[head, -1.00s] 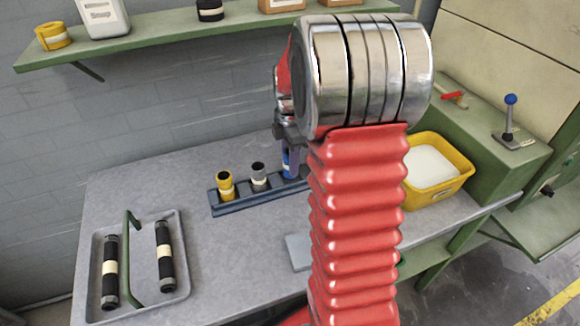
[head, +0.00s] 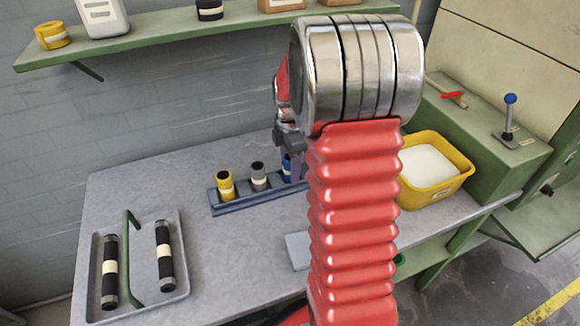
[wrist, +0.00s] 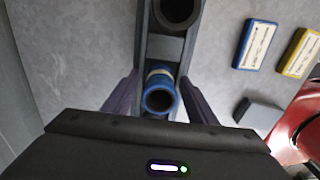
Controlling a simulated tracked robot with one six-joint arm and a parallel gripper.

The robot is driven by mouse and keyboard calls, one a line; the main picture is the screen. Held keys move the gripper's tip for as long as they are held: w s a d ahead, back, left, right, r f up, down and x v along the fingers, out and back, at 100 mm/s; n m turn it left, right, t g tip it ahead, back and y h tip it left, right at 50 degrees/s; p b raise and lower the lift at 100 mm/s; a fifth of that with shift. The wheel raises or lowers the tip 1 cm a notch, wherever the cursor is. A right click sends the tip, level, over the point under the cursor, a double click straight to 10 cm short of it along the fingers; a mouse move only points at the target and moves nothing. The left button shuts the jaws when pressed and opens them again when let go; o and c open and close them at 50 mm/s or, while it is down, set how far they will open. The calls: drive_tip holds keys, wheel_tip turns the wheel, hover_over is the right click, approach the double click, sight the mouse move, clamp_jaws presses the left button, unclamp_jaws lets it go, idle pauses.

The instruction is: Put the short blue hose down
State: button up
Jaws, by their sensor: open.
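The short blue hose (head: 287,166) stands upright at the right of the rack's visible stretch in the head view, partly hidden by my arm and gripper. In the wrist view the blue hose (wrist: 159,98), with a pale band, shows end-on in the rack. My gripper (wrist: 158,92) is open, with one purple finger on each side of the hose and a visible gap on both sides. In the head view my gripper (head: 291,148) is just above the hose, largely hidden behind my arm.
The dark blue rack (head: 232,208) also holds a yellow hose (head: 225,184) and a grey hose (head: 259,176). A tray (head: 180,285) with two black hoses lies at left. A yellow bin (head: 437,192) stands at right. Blue (wrist: 255,45) and yellow (wrist: 298,53) labelled plates lie nearby.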

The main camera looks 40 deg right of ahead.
drive_tip(key=shift+r, duration=0.15)
wheel_tip(320, 180, up, 12)
idle(0.6)
idle(0.4)
drive_tip(key=s+a+r+m+t, duration=0.1)
drive_tip(key=s+a+r+m, duration=0.25)
drive_tip(key=a, duration=0.35)
drive_tip(key=s+a+r+m+t, duration=0.2)
drive_tip(key=s+a+m, duration=0.2)
drive_tip(key=a, duration=0.3)
drive_tip(key=s+a+f+m+t, duration=0.1)
drive_tip(key=s+a+m+t, duration=0.1)
drive_tip(key=s+a+m, duration=0.5)
drive_tip(key=s+a, duration=0.2)
drive_tip(key=s, duration=0.1)
drive_tip(key=shift+s+m+t, duration=0.25)
drive_tip(key=shift+m+t, duration=0.05)
drive_tip(key=shift+m, duration=0.05)
drive_tip(key=shift+a, duration=0.1)
